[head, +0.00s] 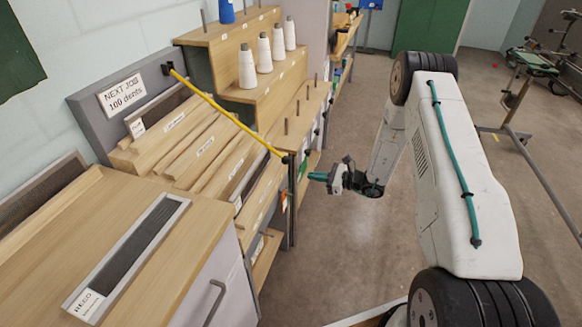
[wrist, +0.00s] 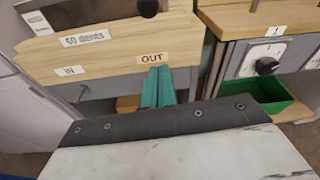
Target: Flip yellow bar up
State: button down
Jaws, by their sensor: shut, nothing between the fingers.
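The yellow bar (head: 228,115) slants across the stepped wooden rack in the head view. Its far end meets a dark mount (head: 168,68) on the grey back panel, and its near end has a dark tip (head: 286,159) by the rack's front edge. My gripper (head: 312,176) is shut and empty, a little to the right of that tip and apart from it. In the wrist view its teal fingers (wrist: 157,72) are together, just below the OUT label (wrist: 152,58). A black knob (wrist: 148,8) shows above them; the yellow of the bar does not show there.
White thread cones (head: 264,53) stand on the upper steps, with several upright pegs nearby. A wooden cabinet with a reed tray (head: 130,245) is at the lower left. A dial (wrist: 267,66) and green bin (wrist: 268,105) are at right in the wrist view. Open floor (head: 350,235) lies right of the rack.

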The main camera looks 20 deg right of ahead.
aim_at(280, 172)
jog(key=x, duration=1)
notch_tip(280, 172, up, 3)
jog(key=shift+s+d+f, duration=0.1)
jog(key=shift+s+f, duration=0.05)
jog(key=shift+s+r, duration=0.15)
jog(key=shift+r, duration=0.55)
